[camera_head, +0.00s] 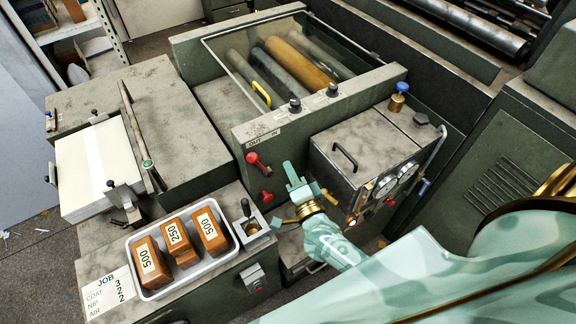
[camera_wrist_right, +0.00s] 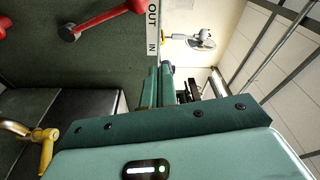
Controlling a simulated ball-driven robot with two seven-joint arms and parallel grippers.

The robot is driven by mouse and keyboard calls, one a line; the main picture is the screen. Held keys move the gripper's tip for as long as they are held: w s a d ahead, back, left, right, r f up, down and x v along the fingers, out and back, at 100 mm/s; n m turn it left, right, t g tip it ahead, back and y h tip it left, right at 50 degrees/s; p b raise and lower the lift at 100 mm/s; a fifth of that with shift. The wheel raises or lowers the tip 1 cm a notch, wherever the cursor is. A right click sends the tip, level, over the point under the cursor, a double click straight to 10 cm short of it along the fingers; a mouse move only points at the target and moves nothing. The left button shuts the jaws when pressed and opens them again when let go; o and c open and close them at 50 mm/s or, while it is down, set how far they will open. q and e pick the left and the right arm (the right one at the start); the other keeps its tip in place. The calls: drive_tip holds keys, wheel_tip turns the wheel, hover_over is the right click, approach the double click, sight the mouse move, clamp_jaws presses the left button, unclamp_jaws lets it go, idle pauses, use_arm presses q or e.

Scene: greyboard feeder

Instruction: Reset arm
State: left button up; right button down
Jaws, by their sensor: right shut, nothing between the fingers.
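My right gripper (camera_head: 291,172) is shut and empty. It stands in front of the machine's front panel, to the right of two red-knobbed levers, with a gap to the upper red lever (camera_head: 254,159). The lower red lever (camera_head: 266,196) is nearer to it. In the right wrist view the gripper's fingers (camera_wrist_right: 164,84) lie together, with nothing between them. There the OUT/IN label (camera_wrist_right: 152,28) and a red lever (camera_wrist_right: 100,18) show beyond the fingers. My right arm comes in from the lower right. My left gripper is not in view.
A white tray (camera_head: 187,285) with orange-brown weights marked 500 and 250 stands at lower left, by a job card (camera_head: 107,292). A grey box with gauges (camera_head: 388,187) is close on the gripper's right. Glass-covered rollers (camera_head: 300,63) lie behind. A board stack (camera_head: 98,168) is at left.

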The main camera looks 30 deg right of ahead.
idle(0.3)
drive_tip(key=s+a+f+n+g+y+b, duration=0.1)
drive_tip(key=s+f+n+g, duration=0.25)
drive_tip(key=f, duration=0.45)
drive_tip(key=s+a+f+n+g+y+b, duration=0.1)
drive_tip(key=s+f+n+g+y, duration=0.15)
drive_tip(key=f+n, duration=0.4)
drive_tip(key=s+a+f+n+g, duration=0.1)
drive_tip(key=s+f+n+g, duration=0.2)
drive_tip(key=f, duration=0.6)
drive_tip(key=s+d+f+n+g+b, duration=0.2)
drive_tip(key=s+f+g, duration=0.1)
drive_tip(key=s+f, duration=0.4)
drive_tip(key=s+d+f+n+g+h+b, duration=0.1)
drive_tip(key=s+f+n+g+b, duration=0.1)
drive_tip(key=s+f, duration=0.6)
drive_tip(key=s+d+f+n+g+b, duration=0.2)
drive_tip(key=s+f, duration=0.5)
drive_tip(key=s, duration=1)
drive_tip(key=shift+s+d+f+n+g+b, duration=0.3)
drive_tip(key=shift+f+n+g+b, duration=0.1)
drive_tip(key=shift+g+b, duration=0.45)
drive_tip(key=shift+r+h, duration=0.1)
drive_tip(key=shift+h, duration=0.15)
